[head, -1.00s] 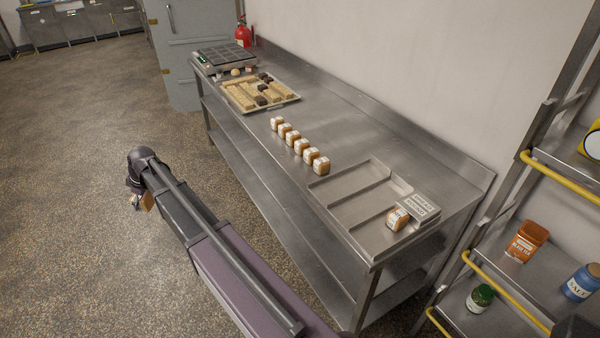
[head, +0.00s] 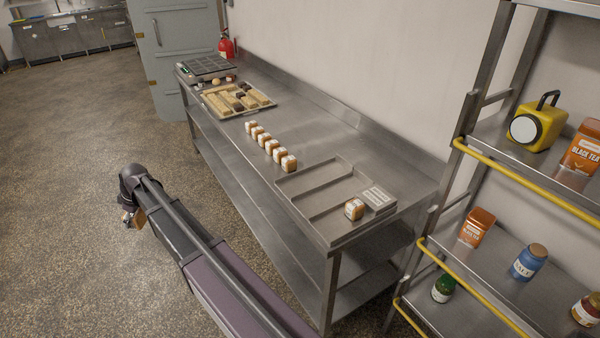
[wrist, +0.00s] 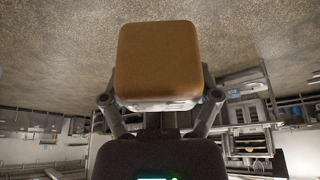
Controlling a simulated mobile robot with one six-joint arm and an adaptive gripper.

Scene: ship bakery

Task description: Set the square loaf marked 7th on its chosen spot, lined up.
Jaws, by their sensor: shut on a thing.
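A square brown loaf (wrist: 157,55) fills the middle of the wrist view, held between the two fingers of my gripper (wrist: 160,98). Its mark cannot be read from here. In the head view my gripper (head: 130,214) hangs over the open floor, left of the steel table (head: 330,140), with the loaf partly hidden beneath it. On the table several small white-wrapped loaves (head: 270,146) stand in a slanting row. One more loaf (head: 354,209) stands apart, at the near right end of a shallow divided tray (head: 318,190). Their marks are too small to read.
Beside that lone loaf lies a pale lettered block (head: 377,198). A tray of bars (head: 237,98) and a dark-topped scale (head: 207,66) stand at the far end. A shelf rack with yellow rails (head: 500,180) holds tins and jars at right. Floor at left is clear.

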